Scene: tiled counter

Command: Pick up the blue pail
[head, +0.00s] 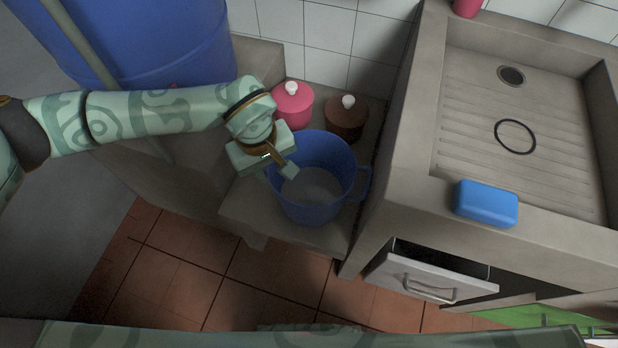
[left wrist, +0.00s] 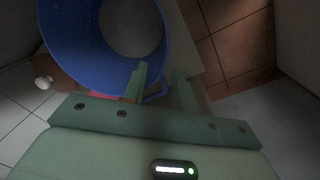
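The blue pail (head: 322,207) stands upright on the low grey ledge, with its handle on the right side in the head view. It also shows in the left wrist view (left wrist: 78,45), open mouth toward the camera. My left gripper (head: 283,170) is at the pail's left rim. In the left wrist view the left gripper (left wrist: 161,72) has its two fingers apart, one over the pail's mouth and the other outside the wall. The rim lies between them, with a gap visible; contact is unclear. My right gripper is not in view.
A pink lidded pot (head: 293,106) and a brown lidded pot (head: 345,119) stand behind the pail. A large blue barrel (head: 150,45) is at the back left. The concrete sink (head: 450,120) rises close on the right, with a blue block (head: 486,203) and an open drawer (head: 430,278).

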